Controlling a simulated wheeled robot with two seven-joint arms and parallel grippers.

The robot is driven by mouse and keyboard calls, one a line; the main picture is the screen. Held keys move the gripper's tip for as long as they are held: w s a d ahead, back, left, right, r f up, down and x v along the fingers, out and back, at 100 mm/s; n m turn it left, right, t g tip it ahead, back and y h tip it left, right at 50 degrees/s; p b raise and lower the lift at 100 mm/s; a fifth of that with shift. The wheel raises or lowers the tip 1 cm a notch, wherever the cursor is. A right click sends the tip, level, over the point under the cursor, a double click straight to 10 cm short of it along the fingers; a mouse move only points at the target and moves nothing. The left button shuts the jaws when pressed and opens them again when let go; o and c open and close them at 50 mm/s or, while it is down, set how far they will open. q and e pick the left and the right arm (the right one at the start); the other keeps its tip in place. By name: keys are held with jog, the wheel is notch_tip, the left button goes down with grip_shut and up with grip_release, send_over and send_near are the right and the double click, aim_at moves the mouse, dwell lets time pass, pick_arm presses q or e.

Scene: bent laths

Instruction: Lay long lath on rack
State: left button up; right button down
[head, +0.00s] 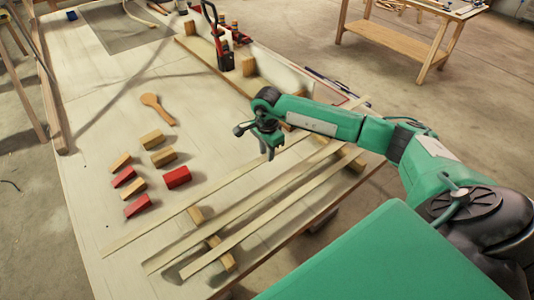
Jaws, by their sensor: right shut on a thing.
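Three long pale laths run from lower left to upper right across the near part of the table: a left lath (150,225), a middle lath (205,232) and a right lath (265,222). Under them is the rack, two wooden crossbars, a near one (228,262) and a far one (356,163). My right gripper (269,153) is shut on the left lath, towards its far end. The fingers hide part of that lath. I cannot tell whether the held lath touches the crossbars. My left gripper is not in view.
Several red and tan blocks (177,177) and a wooden spoon (157,108) lie left of the laths. Red-and-black clamps (222,50) stand farther back by a wooden strip. A grey mat (120,27) lies at the far left. A workbench (400,40) stands beyond.

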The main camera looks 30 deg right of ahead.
jog(key=shift+f, duration=0.1)
dwell(0.4)
jog(key=shift+a+f+b, duration=0.15)
jog(key=shift+f+b, duration=2.15)
jog(key=shift+f, duration=0.05)
jog(key=shift+f+b, duration=0.3)
jog(key=shift+b, duration=0.1)
jog(key=c, duration=0.9)
grip_release()
jog(key=shift+r, duration=0.1)
jog(key=shift+r+p, duration=1.4)
jog(key=shift+r, duration=1.55)
